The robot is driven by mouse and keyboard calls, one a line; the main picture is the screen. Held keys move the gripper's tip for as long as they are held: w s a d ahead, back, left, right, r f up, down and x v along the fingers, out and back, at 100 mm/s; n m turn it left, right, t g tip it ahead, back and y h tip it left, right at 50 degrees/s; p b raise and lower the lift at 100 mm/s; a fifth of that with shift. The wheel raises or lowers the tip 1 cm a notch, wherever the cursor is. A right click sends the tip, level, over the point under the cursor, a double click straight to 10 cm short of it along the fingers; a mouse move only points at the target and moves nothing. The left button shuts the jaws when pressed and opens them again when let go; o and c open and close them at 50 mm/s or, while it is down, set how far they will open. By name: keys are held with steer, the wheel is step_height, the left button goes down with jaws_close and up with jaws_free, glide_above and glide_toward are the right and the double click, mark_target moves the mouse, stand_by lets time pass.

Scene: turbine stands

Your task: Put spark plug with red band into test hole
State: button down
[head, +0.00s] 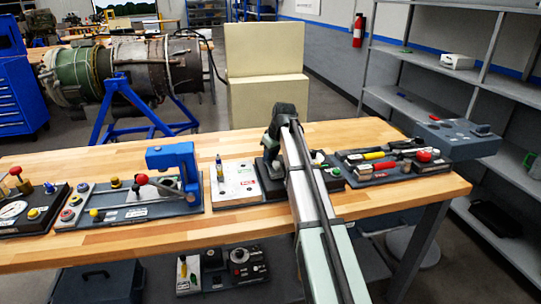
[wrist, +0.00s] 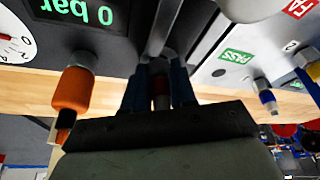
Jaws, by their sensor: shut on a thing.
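My gripper (wrist: 160,92) is shut on a spark plug with a red band (wrist: 161,86) in the middle of the wrist view. The plug is upright between the dark fingers, and a grey metal part (wrist: 164,28) lies right beyond it. The dark tester (wrist: 118,45) with a green "0 bar" display is just beyond the fingers; it also shows in the head view (head: 270,182). The test hole is not clearly visible, and I cannot tell whether the plug's end is in it. In the head view my arm hides the fingers and the plug.
A white panel (head: 235,186) with a PASS label stands left of the tester and holds a blue-banded plug (wrist: 266,95). An orange-handled part (wrist: 72,90) is close beside the fingers. A blue press (head: 175,165) and a tool tray (head: 400,165) flank these on the wooden bench.

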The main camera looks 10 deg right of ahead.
steer(key=c, duration=0.8)
jaws_free()
steer(key=shift+s+a+f, duration=0.1)
steer(key=shift+s+f, duration=0.1)
steer(key=shift+f, duration=0.15)
steer(key=shift+c, duration=0.8)
steer(key=shift+o, duration=0.2)
steer(key=shift+r, duration=0.1)
steer(key=shift+o, duration=1.1)
steer(key=shift+s+r, duration=0.1)
steer(key=shift+r, duration=0.35)
steer(key=shift+s+r, duration=0.1)
steer(key=shift+r, duration=0.2)
steer(key=shift+d+v, duration=0.2)
steer(key=shift+v, duration=2.65)
